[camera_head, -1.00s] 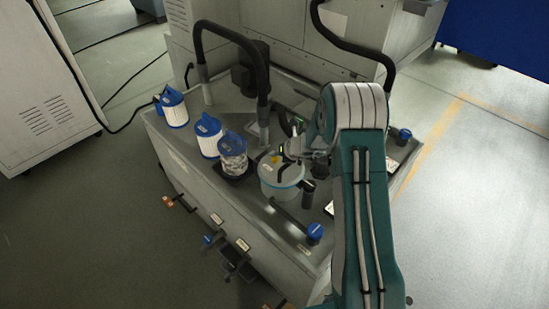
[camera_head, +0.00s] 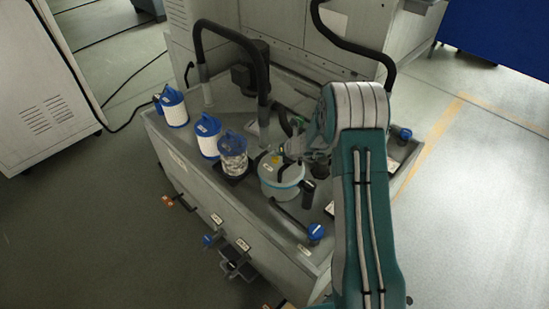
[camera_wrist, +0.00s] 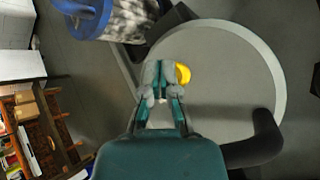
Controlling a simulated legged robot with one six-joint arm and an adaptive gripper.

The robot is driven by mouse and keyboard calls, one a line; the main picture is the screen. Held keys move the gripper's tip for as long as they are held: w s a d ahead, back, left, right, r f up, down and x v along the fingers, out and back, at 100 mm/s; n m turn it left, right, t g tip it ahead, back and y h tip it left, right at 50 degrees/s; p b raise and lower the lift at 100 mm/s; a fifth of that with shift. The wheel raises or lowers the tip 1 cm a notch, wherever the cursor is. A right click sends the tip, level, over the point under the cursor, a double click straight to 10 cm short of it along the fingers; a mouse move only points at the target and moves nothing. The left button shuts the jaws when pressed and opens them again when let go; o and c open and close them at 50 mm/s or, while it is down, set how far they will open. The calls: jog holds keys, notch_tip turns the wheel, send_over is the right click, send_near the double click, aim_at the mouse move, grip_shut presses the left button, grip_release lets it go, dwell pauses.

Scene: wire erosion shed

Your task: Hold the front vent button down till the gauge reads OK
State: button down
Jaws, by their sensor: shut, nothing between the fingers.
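A white round filter housing (camera_head: 284,189) with a teal band stands near the tank's front right corner. A yellow button (camera_head: 275,159) sits on its grey lid, beside a black handle. In the wrist view the yellow button (camera_wrist: 184,73) shows just right of my fingertips, partly hidden by a finger. My gripper (camera_wrist: 160,68) is shut and empty, over the lid (camera_wrist: 225,75). I cannot tell whether the fingertips touch the button or lid. In the head view my gripper (camera_head: 293,148) is small, just right of the button. No gauge reading can be made out.
Two white cartridges with blue tops (camera_head: 207,137) and a clear canister (camera_head: 233,155) stand left of the housing. A blue-capped pipe (camera_head: 315,232) lies in front. Open floor is at right.

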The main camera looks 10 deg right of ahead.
aim_at(276, 159)
jog(key=shift+s+d+f, duration=0.2)
jog(key=shift+s+f, duration=0.2)
jog(key=shift+s, duration=0.05)
jog(key=shift+s+d+r, duration=0.1)
jog(key=shift+r, duration=0.05)
jog(key=shift+w+a+r, duration=0.1)
jog(key=shift+a+r, duration=0.05)
jog(key=shift+r, duration=0.85)
jog(key=shift+w+a+r, duration=0.1)
jog(key=shift+r, duration=1.65)
